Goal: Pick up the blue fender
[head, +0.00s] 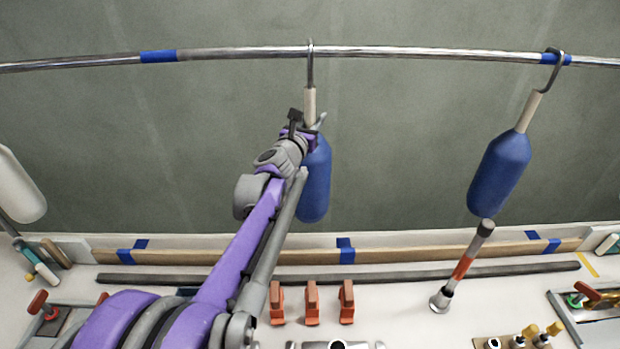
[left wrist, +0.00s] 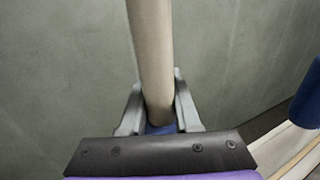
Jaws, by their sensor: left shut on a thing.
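A blue fender (head: 316,185) hangs upright at the middle of the head view, its metal hook at the steel rail (head: 420,51). My left gripper (head: 314,122) is shut on the tan neck of this fender, just above its blue body. In the left wrist view the tan neck (left wrist: 153,60) stands between the two fingers (left wrist: 157,108), with a little blue below it. A second blue fender (head: 500,172) hangs tilted from the rail at the right, apart from my gripper. It seems to show at the right edge of the left wrist view. My right gripper is not in view.
A white fender (head: 20,188) is at the left edge. Blue tape bands (head: 158,56) mark the rail. The space between the two blue fenders is clear.

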